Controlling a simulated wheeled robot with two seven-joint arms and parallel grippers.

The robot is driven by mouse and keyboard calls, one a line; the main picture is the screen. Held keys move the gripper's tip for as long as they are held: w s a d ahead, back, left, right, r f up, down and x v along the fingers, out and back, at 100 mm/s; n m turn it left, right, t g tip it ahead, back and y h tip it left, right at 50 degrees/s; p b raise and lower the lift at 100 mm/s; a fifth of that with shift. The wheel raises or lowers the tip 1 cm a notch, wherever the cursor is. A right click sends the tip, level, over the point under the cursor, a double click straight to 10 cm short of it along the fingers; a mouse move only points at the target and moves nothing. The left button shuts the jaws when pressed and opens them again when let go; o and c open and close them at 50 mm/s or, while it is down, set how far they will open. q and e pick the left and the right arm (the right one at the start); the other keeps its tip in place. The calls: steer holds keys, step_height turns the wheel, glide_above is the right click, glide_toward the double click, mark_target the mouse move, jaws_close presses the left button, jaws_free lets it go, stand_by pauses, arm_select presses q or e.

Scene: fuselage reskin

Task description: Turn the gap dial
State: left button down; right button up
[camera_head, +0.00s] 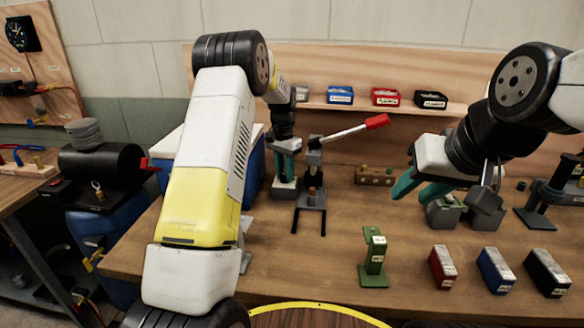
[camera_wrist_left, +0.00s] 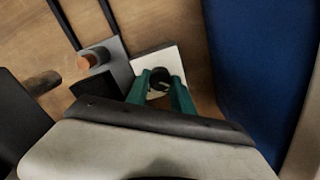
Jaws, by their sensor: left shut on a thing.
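The gap dial (camera_wrist_left: 160,77) is a small dark knob on a pale block (camera_wrist_left: 172,62) in the left wrist view. In the head view the pale block (camera_head: 285,189) stands left of the lever press, and the knob itself is hidden there. My left gripper (camera_head: 285,160) points down over the block. Its green fingers (camera_wrist_left: 161,90) are shut on the dial, one on each side. My right gripper (camera_head: 410,197) hangs above the right half of the bench with its green fingers apart and nothing between them.
The lever press (camera_head: 312,190) with a red-tipped handle (camera_head: 377,122) stands close beside my left gripper. A blue bin (camera_head: 255,165) stands behind my left arm. A green stand (camera_head: 373,262) and red, blue and black blocks (camera_head: 442,267) line the front. The bench middle is clear.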

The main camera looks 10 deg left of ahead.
mark_target(284, 175)
arm_select(q)
steer(key=shift+n, duration=1.2)
steer(key=c, duration=1.1)
jaws_free()
steer(key=shift+r, duration=0.15)
step_height(284, 175, up, 7)
steer(key=shift+w, duration=0.1)
steer(key=shift+r, duration=0.3)
